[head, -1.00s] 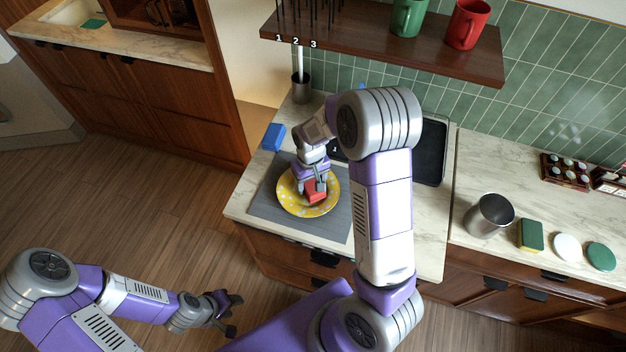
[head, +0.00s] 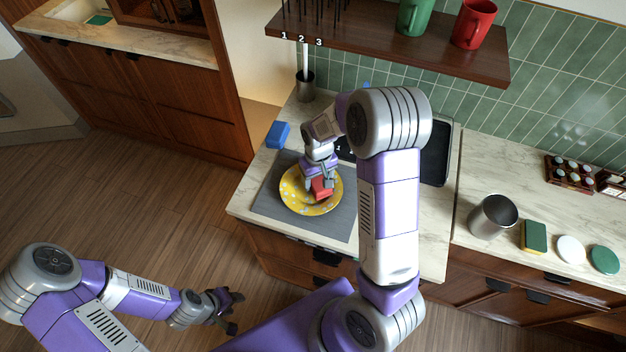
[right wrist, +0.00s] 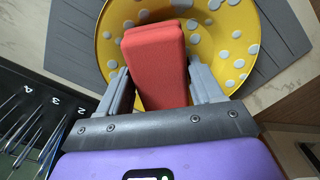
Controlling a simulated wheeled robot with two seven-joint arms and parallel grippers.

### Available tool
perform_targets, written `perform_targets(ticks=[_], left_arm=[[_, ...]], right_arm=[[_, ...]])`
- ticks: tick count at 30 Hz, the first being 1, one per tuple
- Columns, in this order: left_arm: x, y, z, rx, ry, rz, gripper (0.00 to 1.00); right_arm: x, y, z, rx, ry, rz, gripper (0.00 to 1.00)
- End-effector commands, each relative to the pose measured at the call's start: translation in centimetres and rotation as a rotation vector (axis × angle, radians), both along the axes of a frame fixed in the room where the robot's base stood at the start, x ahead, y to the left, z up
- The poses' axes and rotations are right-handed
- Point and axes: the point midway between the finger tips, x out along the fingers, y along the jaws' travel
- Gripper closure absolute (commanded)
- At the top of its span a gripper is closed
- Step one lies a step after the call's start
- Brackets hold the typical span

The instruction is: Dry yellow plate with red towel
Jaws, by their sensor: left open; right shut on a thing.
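The yellow plate (head: 297,203) with pale dots lies on a grey mat (head: 268,205) on the counter. My right gripper (head: 322,186) is over the right part of the plate, shut on the folded red towel (head: 323,194). In the right wrist view the red towel (right wrist: 155,62) sits between the two fingers (right wrist: 158,88), its far end over the yellow plate (right wrist: 236,50). The towel appears to touch the plate, but the contact is hidden. My left gripper (head: 230,310) is open and empty, above the floor, away from the counter.
A blue block (head: 278,134) lies behind the mat. A metal cup (head: 493,216), a sponge (head: 533,236) and two round pads, white (head: 570,249) and green (head: 604,260), stand on the right counter. A shelf (head: 400,45) with mugs hangs above. A utensil holder (head: 305,87) stands at the back.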

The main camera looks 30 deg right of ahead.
Motion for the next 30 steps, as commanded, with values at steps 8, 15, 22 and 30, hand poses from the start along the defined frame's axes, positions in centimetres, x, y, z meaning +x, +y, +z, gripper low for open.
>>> perform_targets(ticks=[8, 15, 22, 30], left_arm=[[0.0, 0.0, 0.2, 0.0, 0.0, 0.0, 0.57], [0.0, 0.0, 0.3, 0.0, 0.0, 0.0, 0.57], [0.0, 0.0, 0.2, 0.0, 0.0, 0.0, 0.57], [0.0, 0.0, 0.0, 0.0, 0.0, 0.0, 0.57]], right_arm=[[0.1, 2.1, 0.1, -0.002, 0.002, 0.0, 0.59], [0.3, 3.9, 0.2, -0.002, 0.002, -0.001, 0.59], [0.2, 3.0, 0.2, -0.001, 0.001, -0.006, 0.59], [0.0, 0.5, 0.0, -0.001, 0.002, -0.006, 0.59]])
